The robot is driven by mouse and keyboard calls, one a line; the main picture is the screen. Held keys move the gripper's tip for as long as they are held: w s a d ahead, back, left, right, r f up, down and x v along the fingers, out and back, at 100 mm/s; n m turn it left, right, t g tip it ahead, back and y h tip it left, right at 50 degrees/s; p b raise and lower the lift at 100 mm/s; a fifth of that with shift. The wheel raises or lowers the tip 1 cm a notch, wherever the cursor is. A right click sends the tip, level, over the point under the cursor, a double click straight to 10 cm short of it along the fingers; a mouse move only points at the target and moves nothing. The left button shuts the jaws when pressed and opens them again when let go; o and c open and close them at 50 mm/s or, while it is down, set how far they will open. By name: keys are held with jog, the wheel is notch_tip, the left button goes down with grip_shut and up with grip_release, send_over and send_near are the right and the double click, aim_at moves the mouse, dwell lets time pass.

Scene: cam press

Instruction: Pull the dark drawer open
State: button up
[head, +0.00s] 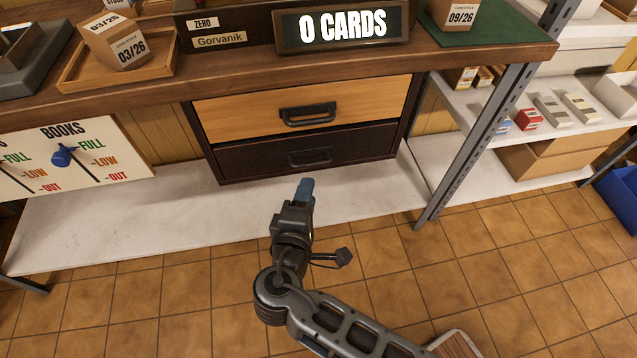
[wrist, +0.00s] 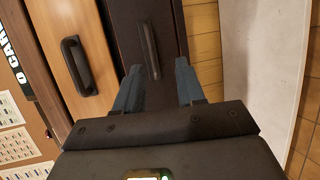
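The dark drawer (head: 265,161) is the lower of two drawers under the counter. Its front looks flush with the cabinet. Its dark bar handle (head: 310,157) lies across the middle of its front, and the handle also shows in the wrist view (wrist: 149,50). My gripper (head: 305,185) is in front of the drawer, just below the handle in the head view. In the wrist view, its two blue fingers (wrist: 158,78) are spread apart with nothing between them. The handle lies ahead of the gap between them, and they look short of it.
A light wood drawer (head: 240,112) with its own dark handle (head: 308,114) sits directly above. A white lower shelf (head: 150,220) runs beneath the cabinet. A grey metal post (head: 480,150) stands to the right. The tiled floor (head: 500,270) in front is open.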

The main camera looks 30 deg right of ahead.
jog(key=w+d, duration=0.4)
jog(key=w, duration=0.2)
jog(key=shift+w+d+f+h, duration=0.2)
jog(key=shift+d+f+h, duration=0.1)
grip_shut()
dwell(0.4)
jog(key=shift+s, duration=0.15)
